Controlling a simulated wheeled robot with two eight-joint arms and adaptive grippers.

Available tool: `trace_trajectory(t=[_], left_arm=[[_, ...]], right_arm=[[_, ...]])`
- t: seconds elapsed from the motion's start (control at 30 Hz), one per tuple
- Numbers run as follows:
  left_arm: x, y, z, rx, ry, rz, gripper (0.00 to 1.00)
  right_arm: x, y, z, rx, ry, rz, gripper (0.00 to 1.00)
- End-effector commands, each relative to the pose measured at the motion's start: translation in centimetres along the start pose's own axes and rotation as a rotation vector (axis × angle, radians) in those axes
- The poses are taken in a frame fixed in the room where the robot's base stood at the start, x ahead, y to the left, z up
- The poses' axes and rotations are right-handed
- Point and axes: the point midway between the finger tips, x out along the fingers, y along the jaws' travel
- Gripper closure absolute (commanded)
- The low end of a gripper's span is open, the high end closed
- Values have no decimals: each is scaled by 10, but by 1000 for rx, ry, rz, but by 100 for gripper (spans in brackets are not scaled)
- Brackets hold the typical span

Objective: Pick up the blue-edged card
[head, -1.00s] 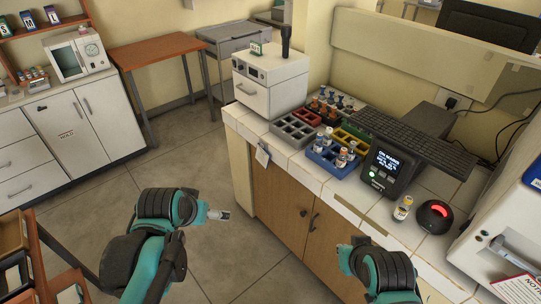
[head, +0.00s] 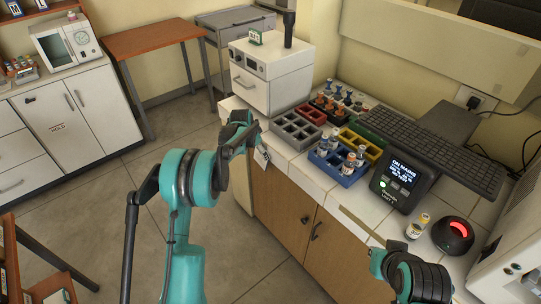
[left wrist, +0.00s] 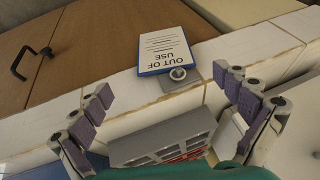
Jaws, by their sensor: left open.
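The blue-edged card (head: 262,156) hangs at the counter's front edge, small in the head view. In the left wrist view the card (left wrist: 165,48) is white with a blue edge and reads "OUT OF USE". A grey clip with a round knob (left wrist: 180,76) sits at its edge by the counter. My left gripper (head: 246,132) is close to the card in the head view. In the left wrist view the gripper (left wrist: 163,84) is open and empty, its fingers to either side, with the card beyond the gap between the fingertips.
A grey rack (head: 297,131), a blue rack (head: 336,171) with vials, and a dark display device (head: 396,183) stand on the tiled counter. A white box-shaped instrument (head: 268,72) stands at its far end. Brown cabinet doors (head: 283,205) lie below. The floor to the left is open.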

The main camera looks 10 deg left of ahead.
Motion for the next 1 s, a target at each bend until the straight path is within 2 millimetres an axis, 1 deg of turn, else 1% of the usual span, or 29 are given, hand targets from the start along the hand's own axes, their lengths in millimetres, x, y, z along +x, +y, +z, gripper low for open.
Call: trace_trajectory(t=[0.03,0.33,0.6,0.73,0.97,1.0], left_arm=[[8,-1,1,6,-1,2,0],[43,-2,2,15,-2,4,0],[83,-7,2,14,-2,4,0],[91,-7,1,14,-2,4,0],[91,-8,1,14,-2,4,0],[91,-8,1,14,-2,4,11]], right_arm=[[1,0,0,0,0,0,100],[10,0,7,0,0,0,100],[27,0,20,0,0,0,100],[29,0,21,0,0,0,100],[28,0,20,0,0,0,100],[28,0,20,0,0,0,100]])
